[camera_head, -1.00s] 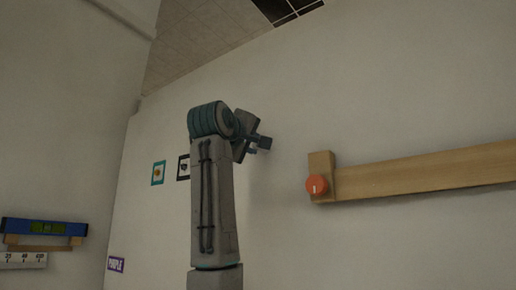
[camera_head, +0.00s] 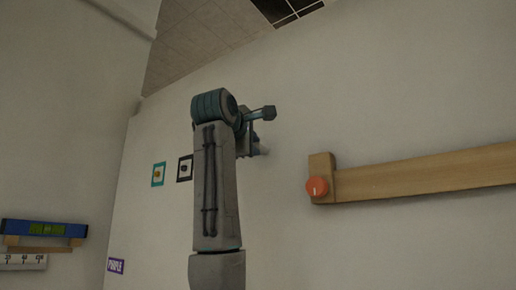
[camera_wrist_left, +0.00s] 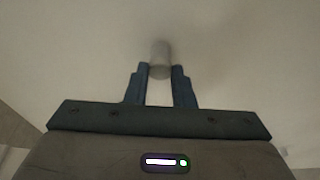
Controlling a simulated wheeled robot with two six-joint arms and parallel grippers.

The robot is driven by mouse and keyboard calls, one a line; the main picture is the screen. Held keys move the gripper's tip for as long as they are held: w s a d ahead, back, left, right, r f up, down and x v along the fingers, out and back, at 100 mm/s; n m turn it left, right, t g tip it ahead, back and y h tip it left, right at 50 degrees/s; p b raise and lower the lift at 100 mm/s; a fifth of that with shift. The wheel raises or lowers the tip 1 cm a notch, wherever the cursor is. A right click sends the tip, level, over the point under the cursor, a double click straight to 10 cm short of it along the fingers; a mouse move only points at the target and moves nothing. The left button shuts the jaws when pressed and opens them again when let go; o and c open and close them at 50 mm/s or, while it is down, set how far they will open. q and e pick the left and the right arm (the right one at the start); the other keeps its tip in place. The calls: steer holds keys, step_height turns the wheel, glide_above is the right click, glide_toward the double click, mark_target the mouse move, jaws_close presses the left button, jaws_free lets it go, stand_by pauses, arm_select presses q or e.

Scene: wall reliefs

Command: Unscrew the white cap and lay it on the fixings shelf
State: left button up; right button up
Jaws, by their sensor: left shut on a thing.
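The white cap (camera_wrist_left: 160,52) is a pale, short cylinder against the wall in the left wrist view. My left gripper (camera_wrist_left: 160,72) is shut on its near end, one blue finger on each side. In the head view my left gripper (camera_head: 262,149) is at the wall, partly hidden by its own wrist, and the cap cannot be made out there. My right gripper is out of view. I cannot identify the fixings shelf with certainty.
A wooden rail (camera_head: 430,173) with an orange-red knob (camera_head: 317,187) runs along the wall to the right. Two small framed pictures, teal (camera_head: 158,174) and dark (camera_head: 185,168), hang left of my arm. A blue spirit level (camera_head: 44,228) sits far left. Bare wall separates gripper and rail.

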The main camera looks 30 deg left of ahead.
arm_select(q)
steer(key=shift+r+n+g, duration=0.15)
steer(key=shift+n+g, duration=0.15)
steer(key=shift+n, duration=0.9)
steer(key=shift+n+g+h, duration=0.3)
steer(key=shift+n+h, duration=0.1)
steer(key=shift+n, duration=0.8)
steer(key=shift+n+p, duration=0.3)
steer(key=shift+n, duration=0.1)
steer(key=n+h, duration=0.1)
steer(key=n, duration=0.2)
steer(key=shift+a+g, duration=0.1)
steer(key=shift+g, duration=0.3)
